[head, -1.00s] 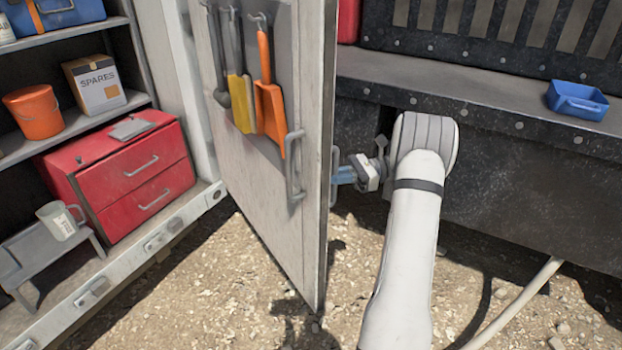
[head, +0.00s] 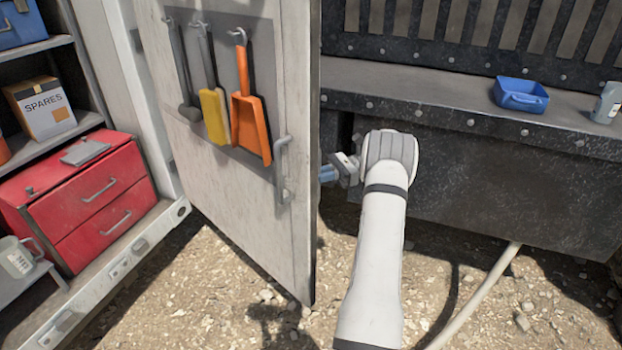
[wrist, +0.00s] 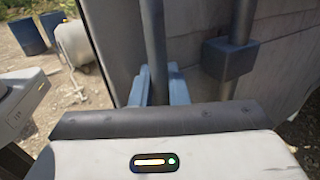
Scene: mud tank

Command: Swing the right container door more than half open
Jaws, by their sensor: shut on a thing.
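The right container door (head: 240,215) stands swung out from the container, its inner face with a grey handle (head: 282,172) turned to me in the head view. My gripper (head: 328,174) is at the door's free edge, on its outer side, partly hidden behind the door. In the wrist view the blue fingers (wrist: 160,90) are shut around an upright grey bar (wrist: 155,45), the door's outer handle. The door's outer face (wrist: 200,75) fills the middle and right there, with a thicker lock rod (wrist: 243,25) and a block (wrist: 230,58) beside the bar.
Left of the door, the container holds a red drawer chest (head: 85,200), a spares box (head: 40,108) and a mug (head: 18,260). Tools, including an orange scoop (head: 250,115), hang on the door. A dark tank with a ledge (head: 420,85) stands close behind the door and my arm.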

